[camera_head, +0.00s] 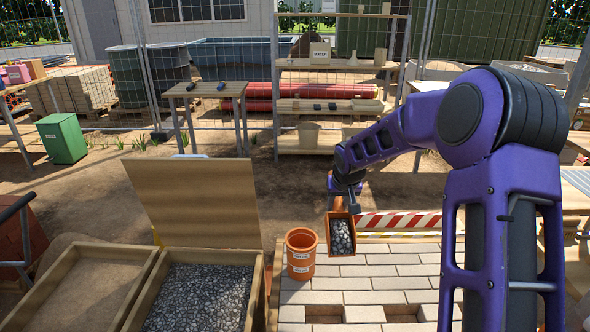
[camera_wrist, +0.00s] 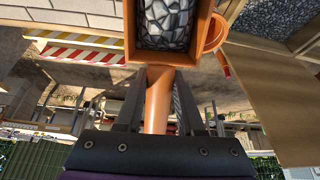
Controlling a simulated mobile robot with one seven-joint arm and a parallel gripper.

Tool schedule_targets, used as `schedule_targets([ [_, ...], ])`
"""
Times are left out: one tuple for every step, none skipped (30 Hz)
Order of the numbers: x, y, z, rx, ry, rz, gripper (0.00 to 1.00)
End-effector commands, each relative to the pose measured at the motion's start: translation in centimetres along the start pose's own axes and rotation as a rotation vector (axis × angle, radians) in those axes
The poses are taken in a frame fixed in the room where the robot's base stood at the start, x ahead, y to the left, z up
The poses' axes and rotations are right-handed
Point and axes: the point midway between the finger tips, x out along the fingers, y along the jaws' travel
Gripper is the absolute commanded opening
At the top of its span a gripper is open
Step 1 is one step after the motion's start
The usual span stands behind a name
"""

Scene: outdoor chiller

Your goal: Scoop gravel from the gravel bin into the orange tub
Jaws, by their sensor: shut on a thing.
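My gripper (camera_wrist: 158,100) is shut on the handle of an orange scoop (camera_wrist: 131,38). The scoop (camera_head: 341,253) holds grey gravel (camera_head: 340,237) and is held just right of the orange tub (camera_head: 301,268), near its rim height. The tub stands upright on the pale brick surface, with white labels on its front. Its inside is mostly hidden in the head view; part of its rim shows in the wrist view (camera_wrist: 216,34). The gravel bin (camera_head: 258,288) is a wooden box at lower left, full of grey gravel, with its wooden lid (camera_head: 192,203) raised at the back.
A second wooden bin (camera_head: 78,286) with a sandy-coloured inside is left of the gravel bin. A red-and-white striped barrier (camera_head: 400,221) lies behind the brick surface (camera_head: 380,270). A small table (camera_head: 208,89) and wooden shelves (camera_head: 330,65) stand farther back. The bricks right of the tub are clear.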

Motion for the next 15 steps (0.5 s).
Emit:
schedule_targets([
  [0.5,-0.9,-2.0,-0.008,0.002,-0.008,0.0],
  [0.8,-1.3,-2.9,-0.015,0.001,-0.011,0.0],
  [1.1,-1.8,-4.1,-0.02,-0.002,-0.014,0.0],
  [1.4,-2.2,-5.0,-0.026,-0.004,-0.017,0.0],
  [1.7,-2.6,-5.8,-0.031,-0.005,-0.019,0.0],
  [2.0,-3.2,-6.9,-0.039,-0.007,-0.022,0.0],
  [2.3,-3.6,-7.7,-0.044,-0.008,-0.024,0.0],
  [2.5,-4.0,-8.3,-0.05,-0.011,-0.027,0.0],
  [2.9,-4.7,-9.3,-0.058,-0.012,-0.031,0.0],
  [3.1,-5.1,-9.9,-0.064,-0.013,-0.034,0.0],
  [3.3,-5.6,-10.5,-0.071,-0.015,-0.037,0.0],
  [3.6,-6.3,-11.3,-0.079,-0.017,-0.042,0.0],
  [3.8,-6.8,-11.8,-0.087,-0.019,-0.045,0.0],
  [4.0,-7.2,-12.3,-0.093,-0.019,-0.048,0.0],
  [4.2,-7.8,-12.8,-0.104,-0.021,-0.052,0.0],
])
